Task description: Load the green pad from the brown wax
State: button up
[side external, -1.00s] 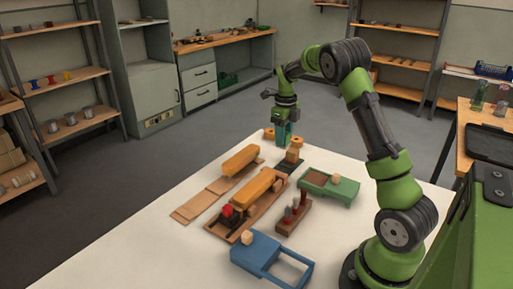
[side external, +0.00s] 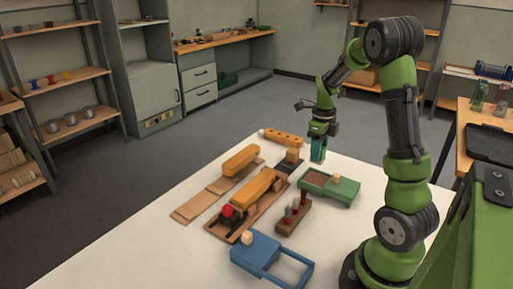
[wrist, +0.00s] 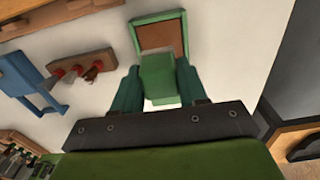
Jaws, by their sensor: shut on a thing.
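The brown wax (side external: 316,180) lies in a green tray (side external: 345,195) at the right of the white table. The wax also shows in the wrist view (wrist: 160,36), straight beyond my fingers, framed by the green tray rim (wrist: 183,36). My gripper (side external: 318,152) is just above and behind the tray, apart from it as far as I can tell. In the wrist view, my gripper (wrist: 158,92) is shut on a green block, the green pad (wrist: 157,72). The pad's underside is hidden.
A wooden block (side external: 335,178) sits on the tray. A wooden rack with red-tipped pieces (side external: 292,215) and a blue frame (side external: 262,255) stand nearer the camera. Orange bars (side external: 255,188) on boards lie left. An orange bar with holes (side external: 285,138) lies behind.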

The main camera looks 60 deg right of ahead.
jog(key=shift+f, duration=2.9)
jog(key=shift+f, duration=0.65)
jog(key=shift+r, duration=3.6)
jog(key=w+a+r+m, duration=0.2)
jog(key=a+m, duration=0.6)
jog(key=m, duration=0.4)
jog(key=w+a+r+m, duration=0.3)
jog(key=a+m, duration=0.6)
jog(key=m, duration=0.3)
jog(key=w+a+r+m, duration=0.2)
jog(key=w+a+m, duration=0.2)
jog(key=a+m, duration=0.5)
jog(key=m, duration=0.3)
jog(key=shift+r, duration=0.35)
